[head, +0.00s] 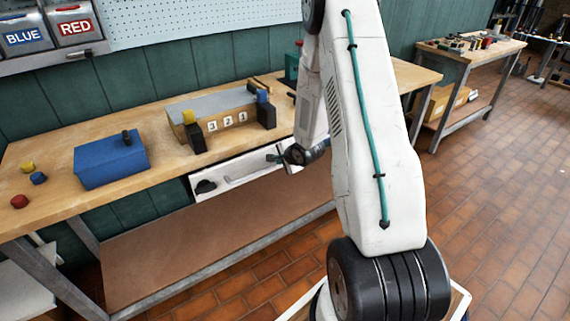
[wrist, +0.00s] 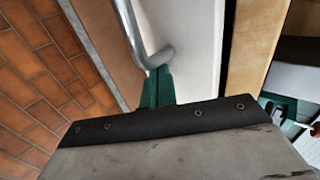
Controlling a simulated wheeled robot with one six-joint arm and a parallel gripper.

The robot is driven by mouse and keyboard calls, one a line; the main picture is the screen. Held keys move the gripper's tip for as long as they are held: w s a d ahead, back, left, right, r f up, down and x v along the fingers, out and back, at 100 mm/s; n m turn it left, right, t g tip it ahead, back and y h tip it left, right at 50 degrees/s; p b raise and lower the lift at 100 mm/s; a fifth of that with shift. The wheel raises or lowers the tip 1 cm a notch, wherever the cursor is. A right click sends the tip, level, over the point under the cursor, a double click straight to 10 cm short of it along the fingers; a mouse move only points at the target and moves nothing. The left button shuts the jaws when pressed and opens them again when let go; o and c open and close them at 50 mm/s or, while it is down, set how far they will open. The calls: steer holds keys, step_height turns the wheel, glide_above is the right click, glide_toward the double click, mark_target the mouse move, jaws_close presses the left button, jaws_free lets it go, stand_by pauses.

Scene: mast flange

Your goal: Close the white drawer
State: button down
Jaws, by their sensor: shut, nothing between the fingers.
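The white drawer (head: 222,174) sits under the front edge of the workbench. Its front carries a long bar handle and a dark piece at its left end. How far it stands out is hard to tell. My gripper (head: 275,158) is at the right part of the drawer front. In the wrist view, the green fingers of my gripper (wrist: 158,88) are shut and empty, close to the end of the metal handle (wrist: 135,40) and in front of the white drawer face (wrist: 188,45). Whether they touch the handle or the face is unclear.
The wooden workbench (head: 60,180) holds a blue box (head: 110,163), a grey-topped numbered box (head: 222,121) and small coloured blocks (head: 38,178). A lower brown shelf (head: 200,240) lies below the drawer. Brick-coloured floor (head: 500,180) is open at the right.

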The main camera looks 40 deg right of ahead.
steer(key=shift+w, duration=0.1)
steer(key=w, duration=0.4)
steer(key=shift+w+d, duration=0.2)
steer(key=shift+d, duration=0.1)
steer(key=shift+w+r, duration=0.15)
steer(key=s, duration=0.5)
glide_toward(275, 151)
steer(key=s+f, duration=0.2)
steer(key=shift+s+f, duration=0.1)
steer(key=shift+s, duration=0.3)
